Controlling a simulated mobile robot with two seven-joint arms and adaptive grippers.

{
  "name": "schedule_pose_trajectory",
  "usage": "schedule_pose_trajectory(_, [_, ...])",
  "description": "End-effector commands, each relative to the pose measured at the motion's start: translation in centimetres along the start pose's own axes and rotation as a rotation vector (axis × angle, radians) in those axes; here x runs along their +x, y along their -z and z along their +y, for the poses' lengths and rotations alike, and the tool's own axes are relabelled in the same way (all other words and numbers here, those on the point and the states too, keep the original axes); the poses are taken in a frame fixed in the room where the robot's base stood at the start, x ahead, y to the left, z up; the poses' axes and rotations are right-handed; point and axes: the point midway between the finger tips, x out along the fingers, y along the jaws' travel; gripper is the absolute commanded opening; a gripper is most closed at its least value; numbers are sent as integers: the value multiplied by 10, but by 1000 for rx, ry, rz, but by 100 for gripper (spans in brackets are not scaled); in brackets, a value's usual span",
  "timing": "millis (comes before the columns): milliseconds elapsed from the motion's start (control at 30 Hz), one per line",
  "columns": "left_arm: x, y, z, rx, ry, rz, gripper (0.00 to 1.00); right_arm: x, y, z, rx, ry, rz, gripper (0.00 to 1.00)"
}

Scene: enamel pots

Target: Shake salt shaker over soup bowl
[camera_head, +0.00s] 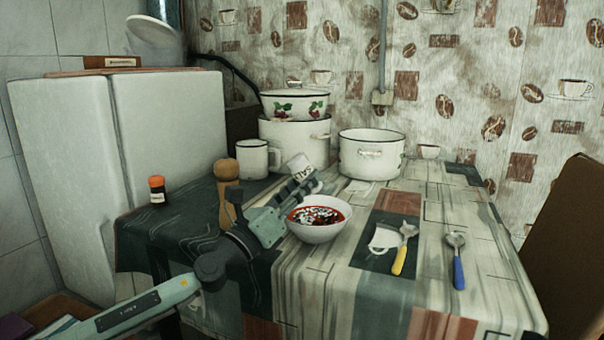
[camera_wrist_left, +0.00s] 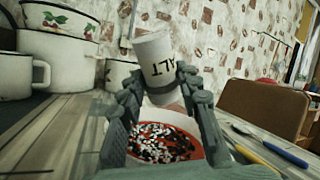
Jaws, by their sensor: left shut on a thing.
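The white salt shaker (camera_head: 299,165) with dark "SALT" lettering is held tilted by my left gripper (camera_head: 305,189). In the left wrist view the shaker (camera_wrist_left: 155,58) sits between the two fingers of the left gripper (camera_wrist_left: 160,93), its lettering upside down. The white soup bowl (camera_head: 316,232) holds red soup with dark and white bits and stands on the table just beyond and below the fingers. In the left wrist view the bowl (camera_wrist_left: 196,127) is partly hidden by the gripper. My right gripper is in neither view.
Enamel pots (camera_head: 371,160) and a white mug (camera_head: 253,158) stand behind the bowl. A wooden mill (camera_head: 226,200) and an orange-capped jar (camera_head: 157,190) stand left of it. A yellow-handled spoon (camera_head: 400,258) and a blue-handled spoon (camera_head: 458,270) lie to the right.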

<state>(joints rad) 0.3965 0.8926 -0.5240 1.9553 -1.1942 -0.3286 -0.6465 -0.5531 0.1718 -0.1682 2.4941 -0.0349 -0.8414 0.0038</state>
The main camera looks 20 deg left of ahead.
Motion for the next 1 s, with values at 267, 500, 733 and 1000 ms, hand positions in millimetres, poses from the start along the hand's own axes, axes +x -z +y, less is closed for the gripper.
schedule_pose_trajectory(267, [1, -2, -1, 0, 2, -1, 2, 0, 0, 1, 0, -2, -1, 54])
schedule_pose_trajectory(500, [12, -27, -13, -5, -2, 6, 2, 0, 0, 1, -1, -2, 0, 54])
schedule_pose_trajectory(733, [1, -2, -1, 1, 2, -2, 2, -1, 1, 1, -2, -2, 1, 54])
schedule_pose_trajectory(1000, [1, -2, -1, 0, 2, -1, 2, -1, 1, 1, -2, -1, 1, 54])
